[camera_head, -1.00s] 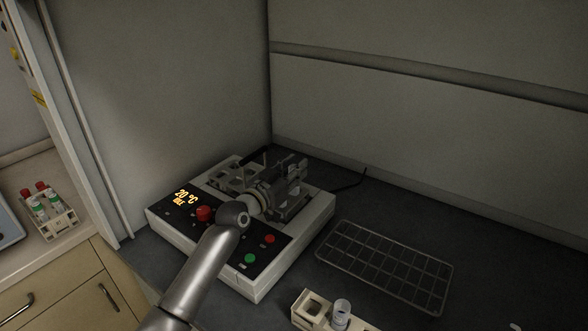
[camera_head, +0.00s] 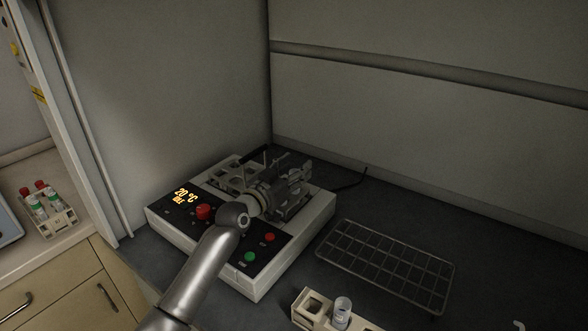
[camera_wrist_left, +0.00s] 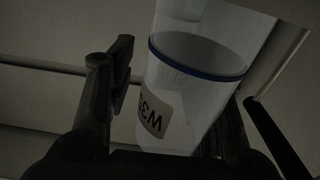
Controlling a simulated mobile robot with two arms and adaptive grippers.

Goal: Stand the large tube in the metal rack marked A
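In the left wrist view a large clear tube (camera_wrist_left: 188,85) with a blue ring near its top and a label reading about "W3" stands between the fingers of my left gripper (camera_wrist_left: 170,110). A gap shows between the left finger and the tube, so the gripper looks open around it. In the head view my left gripper (camera_head: 282,188) is over the white heating unit (camera_head: 290,258), among dark metal frames. The tube cannot be told apart there. No letter A can be read, so I cannot tell which metal rack is marked A. My right gripper is not in view.
An empty wire rack (camera_head: 385,262) lies on the dark bench to the right. A beige block (camera_head: 310,305) holding a clear cup-like vessel (camera_head: 342,312) is at the bottom edge. Walls close in behind.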

